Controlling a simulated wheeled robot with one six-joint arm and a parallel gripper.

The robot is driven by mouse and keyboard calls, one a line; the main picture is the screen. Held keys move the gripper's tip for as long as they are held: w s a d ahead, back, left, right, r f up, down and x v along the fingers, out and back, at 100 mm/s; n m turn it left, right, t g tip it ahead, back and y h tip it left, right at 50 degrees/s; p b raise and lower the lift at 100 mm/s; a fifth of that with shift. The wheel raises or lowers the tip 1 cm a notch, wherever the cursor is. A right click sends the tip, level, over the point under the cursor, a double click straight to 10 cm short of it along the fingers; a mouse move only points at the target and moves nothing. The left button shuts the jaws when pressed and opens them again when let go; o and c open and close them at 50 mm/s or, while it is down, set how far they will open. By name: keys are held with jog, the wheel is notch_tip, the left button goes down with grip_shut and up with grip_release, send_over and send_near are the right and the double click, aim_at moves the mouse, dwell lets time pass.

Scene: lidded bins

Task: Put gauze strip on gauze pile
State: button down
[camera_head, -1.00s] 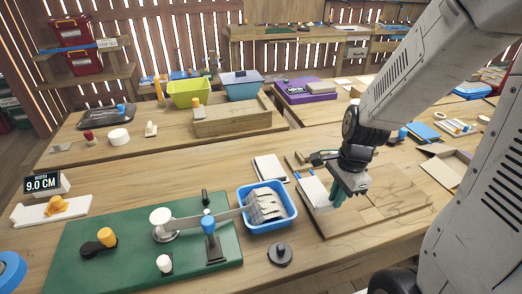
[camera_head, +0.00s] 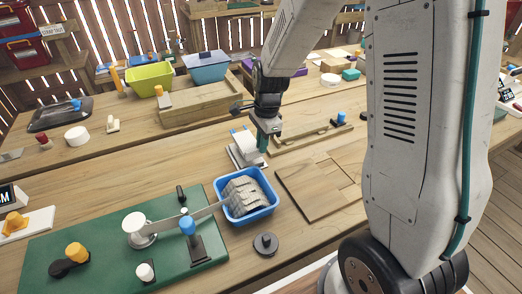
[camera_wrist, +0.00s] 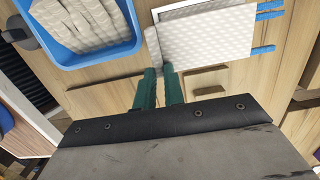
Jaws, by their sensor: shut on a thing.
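The gauze strip (camera_wrist: 208,36) is a white, quilted rectangle in the wrist view, with blue pieces at its right end. My gripper (camera_wrist: 160,72) has green fingers and is shut on the strip's near edge. In the head view my gripper (camera_head: 263,150) is above the table, behind and right of the blue bin (camera_head: 221,212). The strip beside it is small and partly hidden there. The gauze pile (camera_head: 246,190) is several whitish layered pieces inside the bin. In the wrist view the pile (camera_wrist: 80,22) lies in the bin (camera_wrist: 88,58) left of the strip.
A green mat (camera_head: 95,255) with a metal arm, a blue-topped post (camera_head: 187,226) and knobs is left of the bin. A dark round weight (camera_head: 265,243) stands before the bin. A wooden board (camera_head: 310,190) lies to the right. A white pad lies under the strip.

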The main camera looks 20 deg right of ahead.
aim_at(261, 155)
jog(key=shift+w+f, duration=0.1)
jog(key=shift+w, duration=0.1)
jog(key=shift+f, duration=1.7)
jog(key=c, duration=1.5)
grip_release()
jog(key=shift+f, duration=0.1)
